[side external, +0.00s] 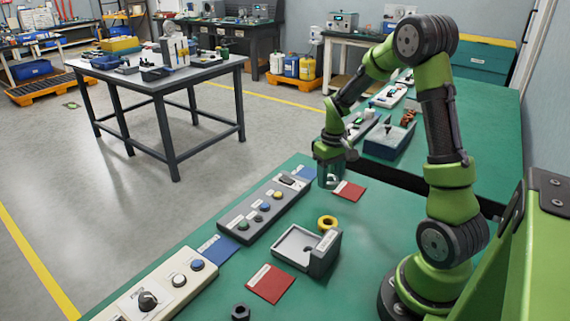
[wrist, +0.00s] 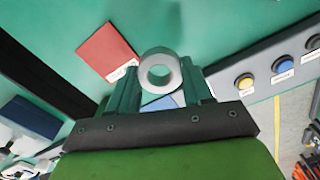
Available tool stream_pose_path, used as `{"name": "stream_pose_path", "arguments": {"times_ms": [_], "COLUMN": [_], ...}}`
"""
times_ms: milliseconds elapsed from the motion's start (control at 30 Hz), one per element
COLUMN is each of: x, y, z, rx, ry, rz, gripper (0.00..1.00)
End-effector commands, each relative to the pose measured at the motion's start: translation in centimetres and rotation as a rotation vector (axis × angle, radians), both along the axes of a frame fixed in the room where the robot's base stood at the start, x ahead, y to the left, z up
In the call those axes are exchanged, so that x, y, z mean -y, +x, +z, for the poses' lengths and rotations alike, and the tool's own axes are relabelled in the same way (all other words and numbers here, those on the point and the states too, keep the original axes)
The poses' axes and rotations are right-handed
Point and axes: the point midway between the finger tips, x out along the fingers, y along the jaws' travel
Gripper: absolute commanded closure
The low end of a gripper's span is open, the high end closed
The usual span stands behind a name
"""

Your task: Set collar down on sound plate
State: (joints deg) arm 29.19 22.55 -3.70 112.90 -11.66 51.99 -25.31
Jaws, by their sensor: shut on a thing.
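My gripper (side external: 331,177) is above the green bench, with its fingers pointing down. In the wrist view my gripper (wrist: 160,82) is shut on a silver-grey metal collar (wrist: 147,64), its round hole facing the camera. A red plate (side external: 349,191) with a white label lies just right of the gripper; it also shows in the wrist view (wrist: 106,50). Another red plate (side external: 270,284) lies nearer the front. One blue plate (side external: 219,246) lies between the control panels, and another blue plate (side external: 306,173) lies near the gripper. I cannot read which plate is marked sound.
A grey tray (side external: 297,244) with a raised block stands mid-bench, with a yellow ring (side external: 327,222) behind it. A black nut (side external: 240,312) lies at the front. Button panels (side external: 264,211) line the left bench edge. A blue bin (side external: 388,141) stands beyond the gripper.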

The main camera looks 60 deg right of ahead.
Motion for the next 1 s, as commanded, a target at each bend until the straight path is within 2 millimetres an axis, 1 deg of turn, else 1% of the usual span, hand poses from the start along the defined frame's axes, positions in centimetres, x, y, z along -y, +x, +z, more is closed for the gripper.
{"name": "stream_pose_path", "arguments": {"times_ms": [33,200,400,500,633,867,1000], "x": [0.7,3.0,5.5,6.4,7.1,7.7,7.6], "y": [1.1,4.8,8.7,10.2,11.3,12.2,12.1], "z": [-0.2,-0.6,-1.1,-1.2,-1.2,-1.3,-3.7], "rx": [0.001,0.001,0.001,0.000,0.001,0.002,-0.003], "ry": [0.000,-0.001,-0.001,0.000,0.000,-0.001,0.002], "rz": [0.001,0.000,-0.001,-0.001,0.000,-0.001,0.000], "gripper": [0.90,0.90,0.90,0.90,0.90,0.90,0.90]}}
